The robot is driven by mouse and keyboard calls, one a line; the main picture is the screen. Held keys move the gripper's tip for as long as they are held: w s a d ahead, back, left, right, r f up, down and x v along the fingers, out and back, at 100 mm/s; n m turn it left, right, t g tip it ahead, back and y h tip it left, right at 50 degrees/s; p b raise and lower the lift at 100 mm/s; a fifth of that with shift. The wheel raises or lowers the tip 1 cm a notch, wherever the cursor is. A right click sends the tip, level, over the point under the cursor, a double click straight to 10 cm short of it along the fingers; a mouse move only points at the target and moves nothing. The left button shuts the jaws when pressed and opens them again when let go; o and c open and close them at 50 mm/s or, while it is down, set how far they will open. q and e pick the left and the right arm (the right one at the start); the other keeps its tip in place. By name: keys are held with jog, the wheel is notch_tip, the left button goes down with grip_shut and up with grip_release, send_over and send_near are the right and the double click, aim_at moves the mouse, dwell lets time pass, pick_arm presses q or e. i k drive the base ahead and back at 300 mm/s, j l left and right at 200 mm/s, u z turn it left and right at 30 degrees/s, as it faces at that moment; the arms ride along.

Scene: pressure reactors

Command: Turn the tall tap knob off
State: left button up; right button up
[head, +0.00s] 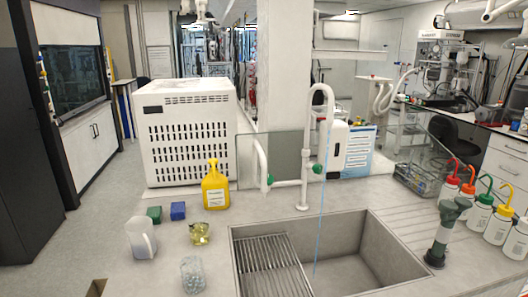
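The tall tap (305,180) is a white gooseneck standing behind the sink (375,220). Its green knob (318,168) sticks out on the right side of the upright pipe. A thin blue stream of water (322,200) falls from its spout into the sink. A shorter white pipe (261,165) stands to its left with another green knob (270,180). Neither of my grippers shows in the head view, and nothing touches the tall tap's knob.
A yellow bottle (216,188), a blue block (178,211), a green block (154,215), a jug (142,240) and beakers stand left of the sink. A rack (270,268) covers its left part. A grey-green fixture (445,235) and several wash bottles (479,212) stand right.

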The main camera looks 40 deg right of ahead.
aim_at(318, 169)
jog(key=z, duration=0.4)
jog(key=l+z, duration=0.1)
jog(key=z, duration=0.25)
jog(key=i+z, duration=0.1)
jog(key=z, duration=0.7)
jog(key=l, duration=0.45)
jog(key=i+l+z, duration=0.1)
jog(key=l, duration=0.35)
jog(key=i+l, duration=0.1)
jog(key=l, duration=0.35)
jog(key=l+z, duration=0.1)
jog(key=l, duration=0.35)
jog(key=i+j, duration=0.05)
